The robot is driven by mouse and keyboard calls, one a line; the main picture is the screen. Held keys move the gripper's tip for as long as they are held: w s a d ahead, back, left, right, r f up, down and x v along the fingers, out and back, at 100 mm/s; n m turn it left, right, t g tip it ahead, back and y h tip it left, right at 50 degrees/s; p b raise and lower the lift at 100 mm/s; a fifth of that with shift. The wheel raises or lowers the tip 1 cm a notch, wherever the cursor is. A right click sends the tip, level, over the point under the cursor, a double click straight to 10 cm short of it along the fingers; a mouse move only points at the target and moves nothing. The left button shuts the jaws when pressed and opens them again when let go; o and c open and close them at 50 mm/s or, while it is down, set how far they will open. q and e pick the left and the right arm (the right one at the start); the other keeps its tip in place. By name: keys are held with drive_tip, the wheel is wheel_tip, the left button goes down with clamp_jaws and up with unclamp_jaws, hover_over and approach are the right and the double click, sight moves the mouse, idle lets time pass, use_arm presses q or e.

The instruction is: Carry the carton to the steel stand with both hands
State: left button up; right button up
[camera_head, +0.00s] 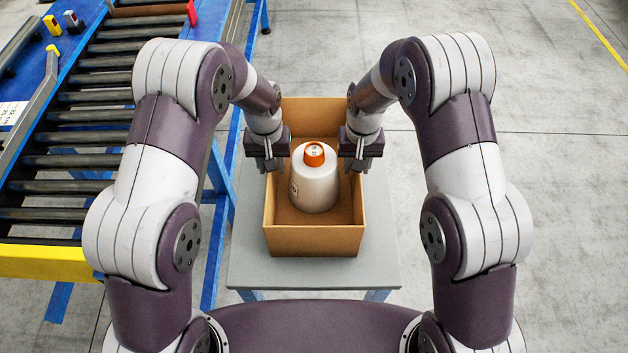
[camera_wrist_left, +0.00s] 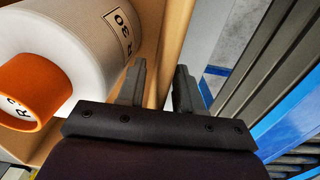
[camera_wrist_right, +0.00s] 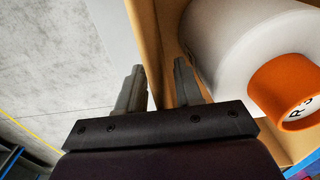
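The open brown carton (camera_head: 314,241) stands on a grey-topped table (camera_head: 250,270) in front of me. A white yarn bobbin with an orange core (camera_head: 315,155) stands upright inside it. My left gripper (camera_head: 268,165) is at the carton's left wall; in the left wrist view its fingers (camera_wrist_left: 158,88) straddle that wall, spread apart with a gap. My right gripper (camera_head: 358,163) is at the right wall; in the right wrist view its fingers (camera_wrist_right: 161,88) straddle that wall, also spread. I cannot tell whether any finger touches the wall.
A roller conveyor (camera_head: 75,160) with a blue frame and yellow end runs along the left, close to the table. Open concrete floor (camera_head: 560,180) lies to the right, with a yellow line (camera_head: 600,35) far off. No separate steel stand is identifiable.

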use_arm(q)
wheel_tip(320, 180, up, 12)
drive_tip(key=shift+f, duration=0.2)
drive_tip(key=shift+r, duration=0.15)
use_arm(e)
wheel_tip(320, 180, up, 12)
idle(0.6)
